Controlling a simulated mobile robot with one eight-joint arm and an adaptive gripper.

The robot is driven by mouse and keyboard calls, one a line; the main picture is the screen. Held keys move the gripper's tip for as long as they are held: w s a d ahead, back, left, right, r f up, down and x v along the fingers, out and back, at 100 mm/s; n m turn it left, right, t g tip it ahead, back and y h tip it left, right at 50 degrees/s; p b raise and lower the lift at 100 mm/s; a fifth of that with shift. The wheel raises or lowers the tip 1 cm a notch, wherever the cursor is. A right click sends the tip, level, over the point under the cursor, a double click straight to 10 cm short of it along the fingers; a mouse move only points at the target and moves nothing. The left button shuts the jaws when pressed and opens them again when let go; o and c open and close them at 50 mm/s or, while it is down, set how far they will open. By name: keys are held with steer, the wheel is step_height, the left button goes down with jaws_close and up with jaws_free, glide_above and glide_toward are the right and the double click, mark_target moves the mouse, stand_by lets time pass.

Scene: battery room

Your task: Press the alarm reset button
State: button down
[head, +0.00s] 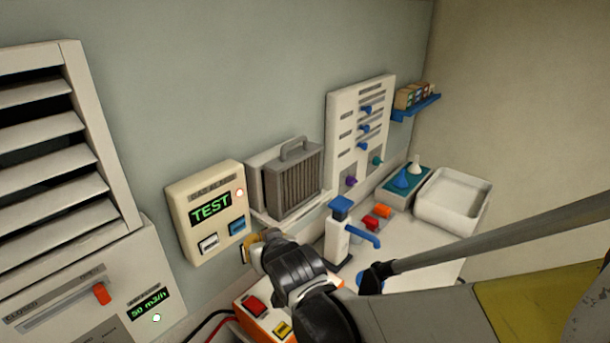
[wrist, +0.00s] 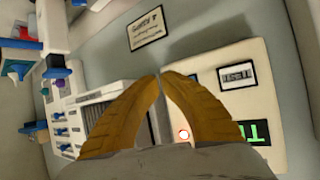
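The cream gas alarm panel (head: 180,205) is on the wall and reads TEST in green on its display (head: 210,207). A red-white lamp (head: 240,193) is lit at its upper right. Below the display are a white button (head: 208,243) and a blue button (head: 237,227); their labels are too small to read. My gripper (head: 246,250) is just off the panel's lower right corner. In the wrist view its yellow fingers (wrist: 158,76) are together and empty, in front of the panel (wrist: 275,85). The white button (wrist: 237,76) is clear there; the blue one is mostly hidden behind a finger.
A grey finned unit with a handle (head: 293,180) stands on a shelf right of the panel. A blue-topped dispenser (head: 338,232) stands on the bench near my arm. A louvre vent (head: 50,150) and an airflow box (head: 120,285) are at left. An orange box (head: 255,305) is below.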

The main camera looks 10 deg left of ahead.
mark_target(245, 228)
steer(key=shift+w+a, duration=0.3)
steer(key=shift+a, duration=0.3)
steer(key=shift+w+a, duration=0.3)
steer(key=shift+a, duration=0.3)
steer(key=shift+a, duration=0.1)
stand_by(0.5)
steer(key=shift+w+a+b, duration=0.2)
steer(key=shift+a+b, duration=0.05)
steer(key=shift+b, duration=0.1)
steer(key=shift+w+a, duration=0.2)
steer(key=shift+a, duration=0.2)
stand_by(0.6)
steer(key=shift+d, duration=0.1)
steer(key=shift+s+d, duration=0.4)
steer(key=shift+d, duration=0.25)
steer(key=d, duration=0.1)
steer(key=s+d, duration=0.1)
steer(key=d, duration=0.1)
steer(key=s+d, duration=0.1)
steer(key=shift+s+d, duration=0.15)
steer(key=shift+d, duration=0.1)
stand_by(0.4)
